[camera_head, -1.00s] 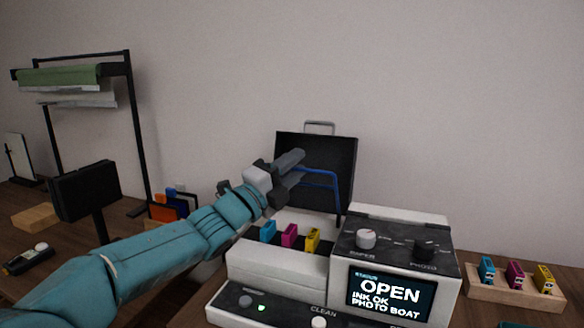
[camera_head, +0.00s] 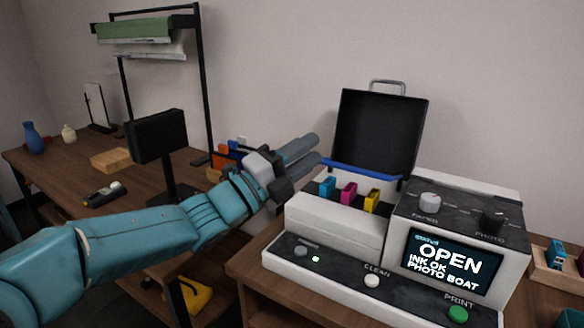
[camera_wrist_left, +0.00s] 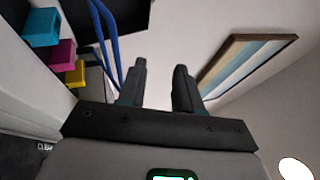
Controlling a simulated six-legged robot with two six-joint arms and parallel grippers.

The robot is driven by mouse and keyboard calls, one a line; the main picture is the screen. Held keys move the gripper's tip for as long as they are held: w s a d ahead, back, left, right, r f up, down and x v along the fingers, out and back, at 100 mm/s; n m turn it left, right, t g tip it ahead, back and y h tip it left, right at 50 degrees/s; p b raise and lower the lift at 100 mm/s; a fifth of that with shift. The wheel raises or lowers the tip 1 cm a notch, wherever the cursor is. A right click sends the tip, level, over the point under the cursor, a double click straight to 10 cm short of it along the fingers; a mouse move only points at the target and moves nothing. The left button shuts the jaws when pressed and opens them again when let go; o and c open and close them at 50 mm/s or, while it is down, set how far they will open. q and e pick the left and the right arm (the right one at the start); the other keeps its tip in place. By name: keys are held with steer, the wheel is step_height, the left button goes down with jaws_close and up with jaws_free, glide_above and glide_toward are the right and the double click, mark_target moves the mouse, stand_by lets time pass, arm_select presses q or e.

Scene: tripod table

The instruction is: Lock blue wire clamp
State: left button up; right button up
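The blue wire clamp (camera_head: 362,170) is a bent blue bar on the printer (camera_head: 335,222). It lies low across the back of the ink bay, behind the cyan (camera_head: 327,186), magenta (camera_head: 349,193) and yellow (camera_head: 372,200) cartridges. I cannot tell whether it is latched. My left gripper (camera_head: 304,156) is at the left end of the clamp. In the left wrist view its fingers (camera_wrist_left: 159,86) are apart with nothing between them, and the clamp (camera_wrist_left: 108,38) passes to their left. My right gripper is not in view.
The printer's black lid (camera_head: 381,130) stands open behind the bay. The control box (camera_head: 452,215) with a screen reading OPEN is to the right. A black panel on a stand (camera_head: 157,136) and a paper rack (camera_head: 205,95) are at left. A cartridge holder (camera_head: 552,272) is at the right edge.

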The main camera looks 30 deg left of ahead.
arm_select(q)
steer(key=v, duration=0.3)
steer(key=shift+f, duration=0.35)
